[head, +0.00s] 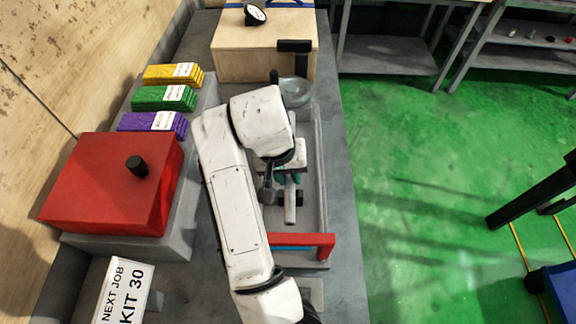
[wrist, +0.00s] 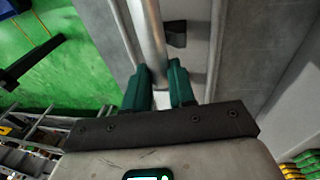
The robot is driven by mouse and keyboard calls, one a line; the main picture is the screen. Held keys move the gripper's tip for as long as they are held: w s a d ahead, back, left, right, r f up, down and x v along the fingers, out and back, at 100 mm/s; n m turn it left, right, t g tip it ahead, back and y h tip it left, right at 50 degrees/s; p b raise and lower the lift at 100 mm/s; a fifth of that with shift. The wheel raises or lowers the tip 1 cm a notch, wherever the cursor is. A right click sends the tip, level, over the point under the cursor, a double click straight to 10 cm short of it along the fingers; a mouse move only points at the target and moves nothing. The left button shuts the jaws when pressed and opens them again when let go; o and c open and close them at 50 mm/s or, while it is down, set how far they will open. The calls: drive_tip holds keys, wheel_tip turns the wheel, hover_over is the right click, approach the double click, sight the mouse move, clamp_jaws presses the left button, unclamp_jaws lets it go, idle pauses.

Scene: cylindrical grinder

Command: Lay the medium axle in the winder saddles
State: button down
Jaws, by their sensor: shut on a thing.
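A silver axle (wrist: 150,40) is gripped between the green fingers of my gripper (wrist: 160,85) in the wrist view and extends away beyond the fingertips. In the head view the axle (head: 290,208) shows below my gripper (head: 287,179), over the long grey tray-like frame (head: 319,165). A small dark block (wrist: 175,34) stands beside the axle in the wrist view; I cannot tell if it is a winder saddle. I cannot tell whether the axle touches anything below. My arm hides part of the frame.
A red bar (head: 318,240) crosses the frame's near end. A wooden box (head: 265,55) and a clear round dish (head: 295,92) are at the far end. Green floor lies right.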

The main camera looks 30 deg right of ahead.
drive_tip(key=shift+a+x, duration=0.2)
drive_tip(key=shift+x, duration=0.7)
drive_tip(key=shift+a+x, duration=0.2)
drive_tip(key=shift+x, duration=0.7)
drive_tip(key=shift+d+f, duration=0.1)
drive_tip(key=shift+s+f, duration=0.1)
drive_tip(key=shift+f, duration=0.2)
drive_tip(key=shift+s+d+f+b, duration=0.1)
drive_tip(key=shift+s+f+b, duration=0.05)
drive_tip(key=shift+f+b, duration=0.3)
drive_tip(key=c, duration=1.2)
unclamp_jaws()
drive_tip(key=shift+f, duration=0.2)
drive_tip(key=shift+r+p, duration=0.35)
drive_tip(key=shift+r, duration=0.15)
drive_tip(key=v, duration=0.6)
drive_tip(key=p+v, duration=0.1)
drive_tip(key=v, duration=0.5)
drive_tip(key=shift+w+r, duration=0.2)
drive_tip(key=shift+r, duration=0.2)
